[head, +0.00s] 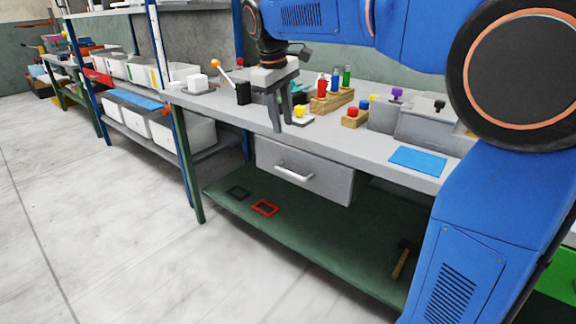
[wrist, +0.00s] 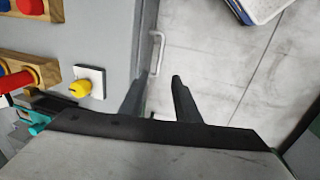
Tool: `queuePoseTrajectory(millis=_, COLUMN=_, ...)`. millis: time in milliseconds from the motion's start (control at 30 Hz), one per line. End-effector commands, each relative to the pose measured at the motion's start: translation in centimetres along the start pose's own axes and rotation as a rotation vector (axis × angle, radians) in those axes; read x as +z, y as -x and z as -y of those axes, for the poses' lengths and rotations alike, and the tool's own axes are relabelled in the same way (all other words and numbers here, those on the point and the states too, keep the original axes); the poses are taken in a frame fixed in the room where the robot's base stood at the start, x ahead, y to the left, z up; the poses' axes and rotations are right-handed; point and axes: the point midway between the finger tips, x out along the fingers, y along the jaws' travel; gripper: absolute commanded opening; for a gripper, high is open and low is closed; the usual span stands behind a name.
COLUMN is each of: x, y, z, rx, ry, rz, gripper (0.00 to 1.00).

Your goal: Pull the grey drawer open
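The grey drawer (head: 325,180) hangs under the grey workbench top and looks shut. Its pale bar handle (head: 293,171) is on the front face; the handle also shows in the wrist view (wrist: 157,53). My gripper (head: 283,126) is above the drawer, near the bench's front edge, fingers pointing down. In the wrist view my gripper (wrist: 157,81) has its two fingers apart with nothing between them. The handle appears below and beyond the fingertips, in line with the gap, and is not touched.
On the bench are a yellow knob on a white plate (wrist: 86,82), wooden blocks with coloured pegs (head: 332,99), a ball-topped lever (head: 228,76) and a blue mat (head: 418,161). The green lower shelf (head: 290,228) holds a red frame (head: 265,208). The floor in front is clear.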

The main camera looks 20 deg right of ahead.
Motion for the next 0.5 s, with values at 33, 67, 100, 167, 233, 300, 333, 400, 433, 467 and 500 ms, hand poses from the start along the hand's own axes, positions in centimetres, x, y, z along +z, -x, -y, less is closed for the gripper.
queuePoseTrajectory(millis=33, x=0.1, y=-0.6, z=0.0, rx=-0.001, ry=0.000, rz=0.002, gripper=0.29)
queuePoseTrajectory(millis=67, x=0.1, y=-1.0, z=0.0, rx=-0.001, ry=-0.001, rz=0.002, gripper=0.29)
queuePoseTrajectory(millis=100, x=0.1, y=-1.6, z=0.0, rx=-0.001, ry=-0.001, rz=0.003, gripper=0.29)
queuePoseTrajectory(millis=167, x=0.1, y=-2.6, z=0.0, rx=-0.001, ry=-0.001, rz=0.003, gripper=0.29)
queuePoseTrajectory(millis=233, x=0.1, y=-3.8, z=0.0, rx=-0.001, ry=-0.001, rz=0.003, gripper=0.29)
queuePoseTrajectory(millis=300, x=0.1, y=-5.1, z=0.0, rx=-0.001, ry=-0.002, rz=0.003, gripper=0.29)
queuePoseTrajectory(millis=333, x=0.1, y=-5.6, z=0.0, rx=-0.001, ry=-0.001, rz=0.003, gripper=0.29)
queuePoseTrajectory(millis=400, x=0.1, y=-6.9, z=0.0, rx=-0.001, ry=-0.001, rz=0.003, gripper=0.29)
queuePoseTrajectory(millis=433, x=0.1, y=-7.4, z=0.0, rx=-0.001, ry=-0.001, rz=0.003, gripper=0.29)
queuePoseTrajectory(millis=467, x=0.1, y=-8.0, z=0.0, rx=-0.002, ry=-0.001, rz=0.004, gripper=0.29)
queuePoseTrajectory(millis=500, x=0.1, y=-8.6, z=0.0, rx=-0.001, ry=-0.001, rz=0.003, gripper=0.29)
